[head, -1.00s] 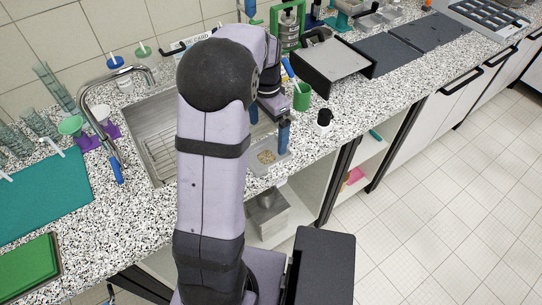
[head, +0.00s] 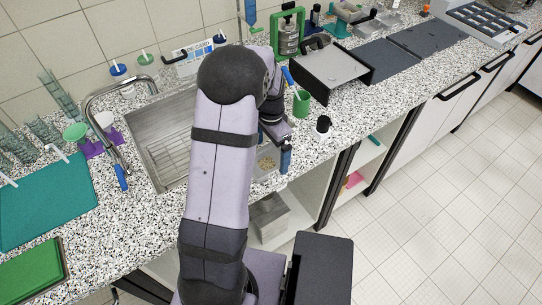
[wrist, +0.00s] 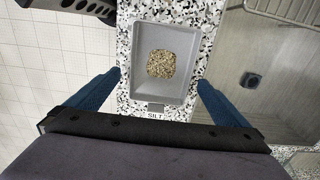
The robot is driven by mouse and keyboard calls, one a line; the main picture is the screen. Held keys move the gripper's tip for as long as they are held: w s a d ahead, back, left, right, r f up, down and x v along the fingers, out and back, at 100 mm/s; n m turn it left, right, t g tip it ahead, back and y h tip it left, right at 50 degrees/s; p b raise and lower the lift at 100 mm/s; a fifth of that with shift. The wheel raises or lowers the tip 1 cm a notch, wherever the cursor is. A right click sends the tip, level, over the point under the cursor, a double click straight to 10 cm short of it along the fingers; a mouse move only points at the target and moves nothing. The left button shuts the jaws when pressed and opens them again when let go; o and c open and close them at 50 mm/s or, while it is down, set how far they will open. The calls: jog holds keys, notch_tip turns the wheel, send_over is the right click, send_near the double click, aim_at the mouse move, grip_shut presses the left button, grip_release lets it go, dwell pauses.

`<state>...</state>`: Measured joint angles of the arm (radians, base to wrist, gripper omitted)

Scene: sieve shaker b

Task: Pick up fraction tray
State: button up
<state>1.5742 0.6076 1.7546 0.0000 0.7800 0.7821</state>
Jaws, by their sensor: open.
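The fraction tray (wrist: 182,89) is a small grey rectangular tray with a label reading SILT at its near edge. A small heap of tan grains (wrist: 161,64) lies in it. In the wrist view it sits on the speckled counter, between and ahead of the two blue fingers of my gripper (wrist: 160,88).
The sink (wrist: 270,85) lies right of the tray in the wrist view, and the counter edge is close on the left. The sink's faucet (head: 105,120) rises at left.

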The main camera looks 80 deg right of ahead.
jog(key=shift+f, duration=0.7)
jog(key=c, duration=1.3)
jog(key=shift+o, duration=0.2)
